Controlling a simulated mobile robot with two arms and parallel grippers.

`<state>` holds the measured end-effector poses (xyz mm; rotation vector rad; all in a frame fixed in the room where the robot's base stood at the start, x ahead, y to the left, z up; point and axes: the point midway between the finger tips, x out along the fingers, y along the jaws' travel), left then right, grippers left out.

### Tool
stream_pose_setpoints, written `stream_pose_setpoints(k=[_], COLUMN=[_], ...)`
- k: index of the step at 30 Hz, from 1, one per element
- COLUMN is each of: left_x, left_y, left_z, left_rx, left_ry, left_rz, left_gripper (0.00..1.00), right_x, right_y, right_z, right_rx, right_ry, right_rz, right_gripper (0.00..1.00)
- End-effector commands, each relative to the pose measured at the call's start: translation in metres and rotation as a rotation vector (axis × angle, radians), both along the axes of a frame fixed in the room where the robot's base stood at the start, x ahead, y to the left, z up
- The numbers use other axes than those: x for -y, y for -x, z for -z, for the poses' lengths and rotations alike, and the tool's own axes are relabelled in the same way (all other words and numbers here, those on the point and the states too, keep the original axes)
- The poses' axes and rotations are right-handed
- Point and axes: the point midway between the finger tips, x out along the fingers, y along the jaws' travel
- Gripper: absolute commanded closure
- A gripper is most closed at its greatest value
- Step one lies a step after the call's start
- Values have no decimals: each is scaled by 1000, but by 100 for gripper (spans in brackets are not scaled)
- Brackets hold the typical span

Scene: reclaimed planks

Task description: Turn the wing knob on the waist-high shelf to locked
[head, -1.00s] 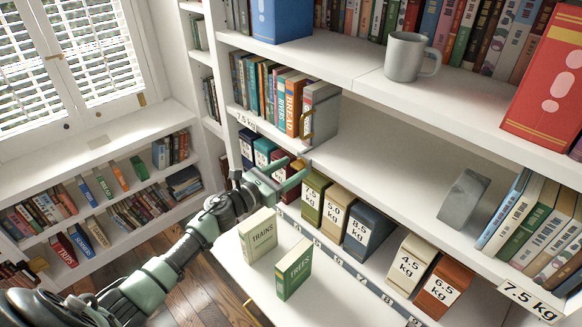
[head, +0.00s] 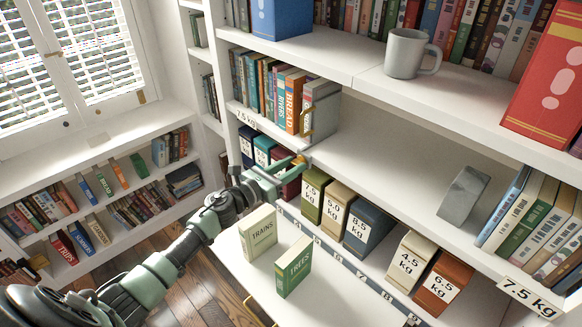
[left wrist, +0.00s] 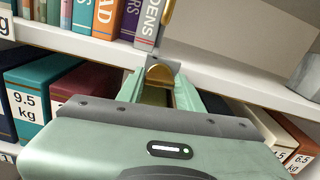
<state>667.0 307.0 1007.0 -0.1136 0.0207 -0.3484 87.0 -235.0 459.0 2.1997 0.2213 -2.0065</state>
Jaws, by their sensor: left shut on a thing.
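The brass wing knob (left wrist: 159,74) shows between the fingers of my left gripper in the left wrist view, at the front edge of the waist-high shelf (left wrist: 215,68). In the head view only a small brass bit of the knob (head: 299,160) shows at the fingertips. My left gripper (head: 292,168) is shut on the knob, just below the shelf's left part. The fingers hide much of the knob, and I cannot tell its setting or any lock mark. My right gripper is not in view.
Weight-labelled boxes (head: 368,230) stand below. Two books, Trains (head: 259,234) and Trees (head: 294,268), stand upright in front. A grey block (head: 463,196) sits farther right on the shelf.

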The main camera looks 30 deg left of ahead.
Motion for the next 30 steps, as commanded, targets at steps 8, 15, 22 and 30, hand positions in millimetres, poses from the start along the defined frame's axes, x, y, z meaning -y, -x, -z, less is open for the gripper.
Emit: stream_pose_setpoints(k=[8, 15, 22, 30], left_x=[-1, -2, -3, -4], left_y=[-1, -1, -1, -1], left_z=[0, 0, 0, 1], left_rx=[-79, -156, -231, -320], left_ry=[217, 433, 638, 880], left_rz=[-1, -1, -2, -3], left_gripper=[100, 100, 100, 100], right_x=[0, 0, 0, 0], right_y=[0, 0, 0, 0], right_z=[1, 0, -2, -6], right_rx=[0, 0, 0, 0], right_ry=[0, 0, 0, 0], right_rz=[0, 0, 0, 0], right_gripper=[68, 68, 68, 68])
